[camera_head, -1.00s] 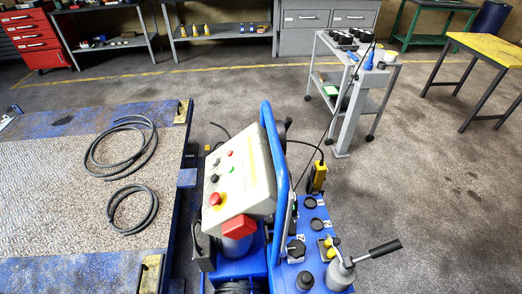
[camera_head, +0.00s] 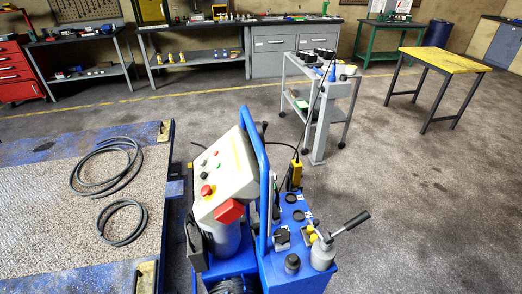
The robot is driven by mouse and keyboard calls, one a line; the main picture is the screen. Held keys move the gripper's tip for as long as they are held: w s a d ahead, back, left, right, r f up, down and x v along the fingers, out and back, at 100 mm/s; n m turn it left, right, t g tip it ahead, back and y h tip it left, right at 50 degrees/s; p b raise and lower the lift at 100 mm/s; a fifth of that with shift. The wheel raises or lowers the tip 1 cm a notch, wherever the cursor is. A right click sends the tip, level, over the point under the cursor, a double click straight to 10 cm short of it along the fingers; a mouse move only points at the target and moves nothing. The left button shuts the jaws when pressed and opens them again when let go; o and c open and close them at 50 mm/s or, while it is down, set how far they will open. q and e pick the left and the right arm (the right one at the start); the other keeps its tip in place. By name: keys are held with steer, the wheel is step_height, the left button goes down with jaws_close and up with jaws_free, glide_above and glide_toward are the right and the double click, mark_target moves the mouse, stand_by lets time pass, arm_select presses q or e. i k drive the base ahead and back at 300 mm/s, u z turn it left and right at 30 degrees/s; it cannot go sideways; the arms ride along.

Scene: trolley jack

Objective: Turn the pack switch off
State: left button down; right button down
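A blue power pack (camera_head: 318,284) stands at the bottom centre. A black rotary knob (camera_head: 282,238) sits on its top, with round black caps behind it; its setting is too small to read. A grey lever valve (camera_head: 324,254) with a black-tipped handle stands at the pack's right corner. A tilted cream control box (camera_head: 232,164) is mounted at the left, beside a blue tube frame. It carries a red mushroom button (camera_head: 207,190), small buttons and a red block (camera_head: 229,211) at its lower corner. I cannot tell which control is the pack switch. Neither gripper is in view.
A lift platform (camera_head: 60,215) with two coiled black hoses (camera_head: 122,222) lies at left. A grey trolley (camera_head: 319,130) stands behind the pack. A yellow pendant (camera_head: 294,174) hangs at the pack. A yellow-topped table (camera_head: 445,61) stands at right. Floor right of the pack is clear.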

mark_target(276, 214)
steer(key=z, duration=2.25)
steer(key=i, duration=3.05)
steer(key=u, duration=4.25)
